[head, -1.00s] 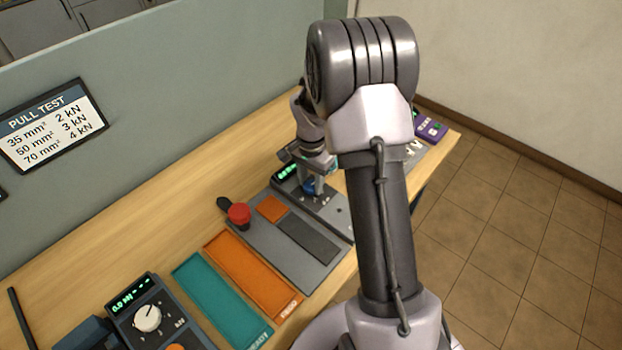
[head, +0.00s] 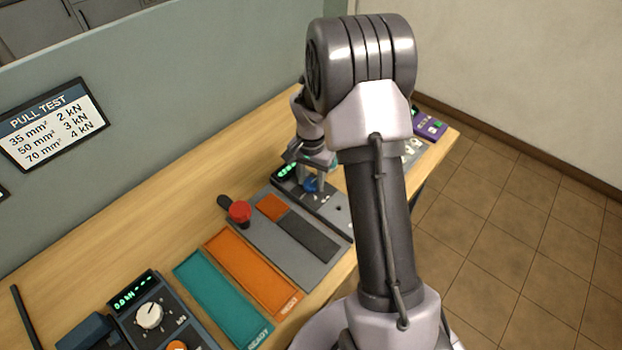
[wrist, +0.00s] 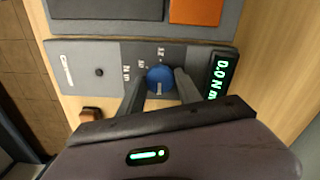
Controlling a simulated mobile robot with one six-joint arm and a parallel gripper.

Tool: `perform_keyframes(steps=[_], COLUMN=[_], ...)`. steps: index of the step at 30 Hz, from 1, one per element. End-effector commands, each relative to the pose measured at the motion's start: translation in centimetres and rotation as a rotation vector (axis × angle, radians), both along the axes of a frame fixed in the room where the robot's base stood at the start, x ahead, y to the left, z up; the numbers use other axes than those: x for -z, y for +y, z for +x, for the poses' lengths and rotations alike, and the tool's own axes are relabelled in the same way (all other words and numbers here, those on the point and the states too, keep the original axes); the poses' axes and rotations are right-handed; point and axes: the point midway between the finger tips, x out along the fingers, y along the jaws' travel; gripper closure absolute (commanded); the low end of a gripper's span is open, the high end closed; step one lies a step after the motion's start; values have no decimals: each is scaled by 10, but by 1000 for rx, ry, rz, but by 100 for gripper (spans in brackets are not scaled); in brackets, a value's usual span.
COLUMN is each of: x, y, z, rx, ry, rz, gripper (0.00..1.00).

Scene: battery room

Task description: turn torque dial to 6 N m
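The torque dial (wrist: 160,78) is a round blue knob with a pale pointer mark, on a grey panel with small printed scale marks. In the head view the dial (head: 311,186) shows just below my fingers. My gripper (wrist: 161,82) has one finger on each side of the dial, with the tips close to its edges. I cannot tell whether the fingers press on it or stand slightly apart. The green display (wrist: 217,78) beside the dial reads 0.0 N m. In the head view my arm hides part of the panel.
A grey plate with a red knob (head: 240,211) and an orange square (head: 272,207) lies beside the panel. Orange (head: 255,272) and teal (head: 222,300) trays follow, then a kN unit with a white dial (head: 149,316). A purple device (head: 430,128) stands at the far end.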

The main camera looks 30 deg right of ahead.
Motion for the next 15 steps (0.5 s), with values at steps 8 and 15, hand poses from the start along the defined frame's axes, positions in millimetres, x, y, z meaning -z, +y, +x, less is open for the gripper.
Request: perform_keyframes(steps=[8,15], x=[0,-23], y=[0,0], z=[0,0], rx=[1,1], ry=[1,-1], rz=[1,0], gripper=[41,41])
